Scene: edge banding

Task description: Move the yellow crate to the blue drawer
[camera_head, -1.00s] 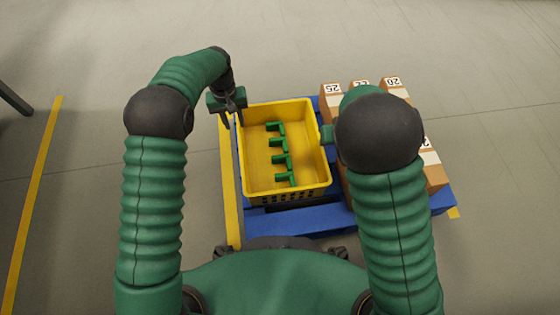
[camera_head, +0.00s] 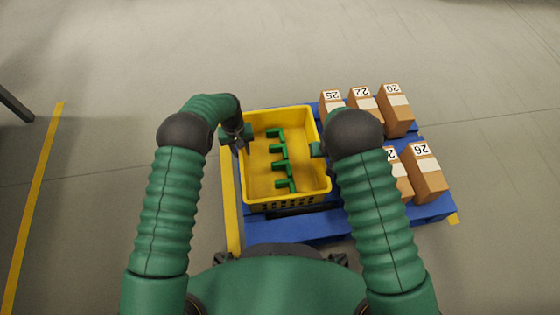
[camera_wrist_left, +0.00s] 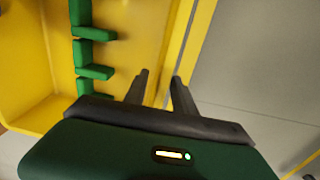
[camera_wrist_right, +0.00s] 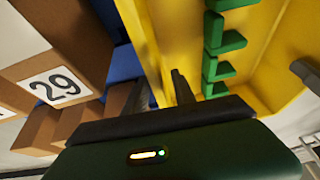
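The yellow crate (camera_head: 287,199) sits at the left of a blue pallet and holds several green L-shaped parts (camera_head: 280,158). My left gripper (camera_head: 241,148) is at the crate's left rim. In the left wrist view its fingers (camera_wrist_left: 160,88) are apart, one on each side of the rim. My right gripper (camera_head: 318,150) is at the crate's right wall, mostly hidden by my arm. In the right wrist view its fingers (camera_wrist_right: 160,92) appear apart, with the crate wall between them. No blue drawer is clearly visible.
The blue pallet (camera_head: 295,230) also carries several brown numbered boxes (camera_head: 425,172) close to the crate's right side. Yellow floor lines (camera_head: 35,200) run at left. A dark leg (camera_head: 15,103) stands at far left. The floor behind the pallet is clear.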

